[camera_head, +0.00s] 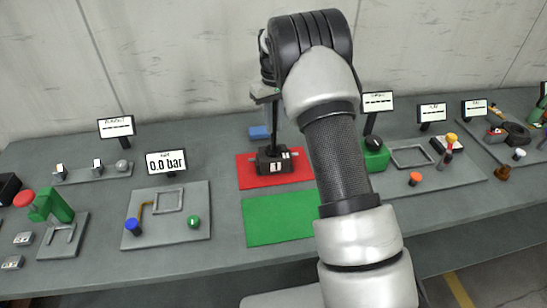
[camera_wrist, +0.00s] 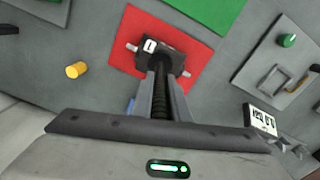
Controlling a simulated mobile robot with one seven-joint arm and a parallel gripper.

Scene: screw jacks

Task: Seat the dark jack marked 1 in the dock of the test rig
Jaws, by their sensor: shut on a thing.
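The dark jack marked 1 (camera_head: 272,160) stands upright on the red mat (camera_head: 247,182). It has a blocky dark body, a white number plate and light side pins. It also shows in the wrist view (camera_wrist: 158,51). My gripper (camera_wrist: 163,72) comes down from above and is shut on the jack's threaded spindle, one finger on each side. A grey plate with a 0.0 bar display (camera_head: 166,163) lies left of the red mat. It bears a raised square frame (camera_head: 168,201), empty inside, that looks like a dock.
A bare green mat (camera_head: 280,219) lies in front of the red one. A blue block (camera_head: 259,132) is behind the jack. Another plate with an empty frame (camera_head: 411,156) lies right.

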